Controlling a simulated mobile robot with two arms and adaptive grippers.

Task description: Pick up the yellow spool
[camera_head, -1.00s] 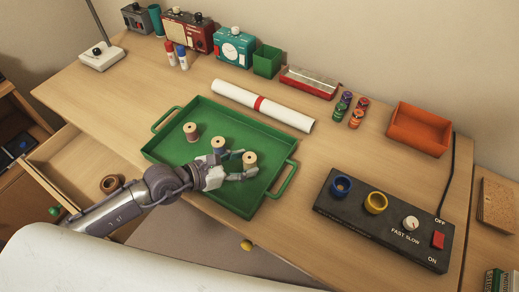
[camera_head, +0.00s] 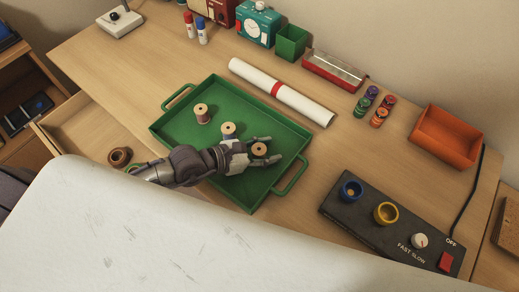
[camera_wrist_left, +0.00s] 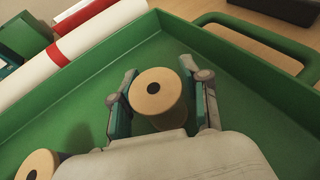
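The spool at the tray's right end (camera_head: 259,150) stands upright with a pale wooden top. Its thread is mostly hidden, but its side looks yellowish in the left wrist view (camera_wrist_left: 156,95). My left gripper (camera_head: 272,149) reaches over the green tray (camera_head: 166,128) with one finger on each side of this spool. In the left wrist view, the fingers (camera_wrist_left: 162,97) are spread, and small gaps show between them and the spool. A spool with blue thread (camera_head: 228,130) stands beside the gripper, and a reddish-brown spool (camera_head: 202,114) stands farther left. My right gripper is not in view.
A white paper roll with a red band (camera_head: 276,90) lies behind the tray. A black control box (camera_head: 365,226) and an orange bin (camera_head: 447,137) stand to the right. A brown ring-shaped roll (camera_head: 120,156) is at the left, by an open drawer. Tray walls surround the spools.

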